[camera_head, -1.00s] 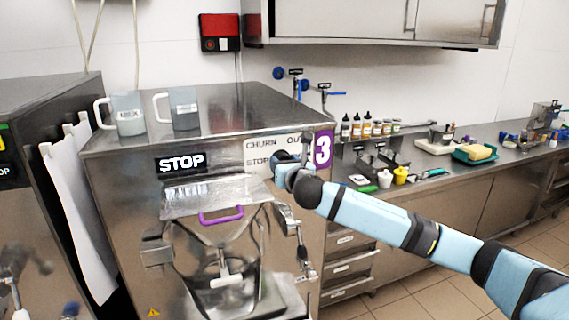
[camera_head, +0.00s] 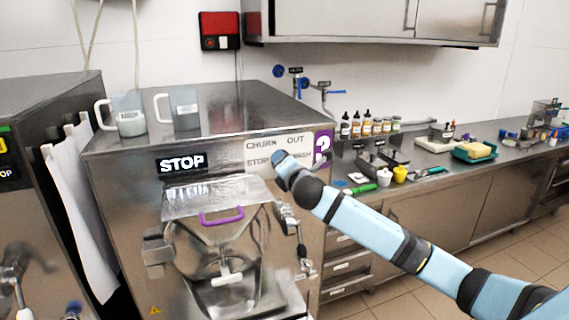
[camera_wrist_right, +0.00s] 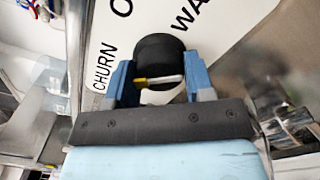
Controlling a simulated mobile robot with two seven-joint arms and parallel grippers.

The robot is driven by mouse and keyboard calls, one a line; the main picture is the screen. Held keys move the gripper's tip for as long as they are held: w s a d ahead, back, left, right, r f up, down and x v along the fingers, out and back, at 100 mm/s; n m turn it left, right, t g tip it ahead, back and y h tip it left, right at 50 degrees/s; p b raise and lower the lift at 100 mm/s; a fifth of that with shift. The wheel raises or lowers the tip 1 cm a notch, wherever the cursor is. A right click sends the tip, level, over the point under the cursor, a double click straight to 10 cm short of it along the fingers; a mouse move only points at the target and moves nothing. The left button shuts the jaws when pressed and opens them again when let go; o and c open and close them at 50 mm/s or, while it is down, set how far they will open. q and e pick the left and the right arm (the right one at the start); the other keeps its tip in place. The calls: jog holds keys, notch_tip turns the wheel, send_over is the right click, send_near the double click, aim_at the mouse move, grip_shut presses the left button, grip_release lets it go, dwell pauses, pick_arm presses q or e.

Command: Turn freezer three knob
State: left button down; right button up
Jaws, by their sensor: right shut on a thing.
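Freezer three (camera_head: 120,190) is a steel machine with a purple "3" label (camera_head: 322,146), partly covered by my arm, and a black display reading STOP (camera_head: 181,163). Its white knob plate (camera_head: 262,145) reads CHURN, OUT and STOP. My right gripper (camera_head: 279,160) is at this plate and hides the knob in the head view. In the right wrist view the round black knob (camera_wrist_right: 158,58) with a pale pointer lies between the blue fingers of my right gripper (camera_wrist_right: 160,84), which is shut on it. My left gripper is not in view.
Two mugs (camera_head: 130,120) (camera_head: 185,112) stand on top of the freezer. A purple-handled hopper lid (camera_head: 221,216) is below the display. A counter with bottles (camera_head: 367,126) and trays runs along the right. Another machine (camera_head: 35,110) stands at the left.

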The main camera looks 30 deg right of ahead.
jog(key=shift+r+m, duration=0.15)
jog(key=shift+m, duration=0.65)
jog(key=shift+d, duration=0.1)
jog(key=o, duration=0.9)
jog(key=shift+w, duration=0.1)
jog(key=b+v, duration=0.2)
jog(key=v, duration=1.2)
jog(key=shift+w+b, duration=0.1)
jog(key=shift+b, duration=0.25)
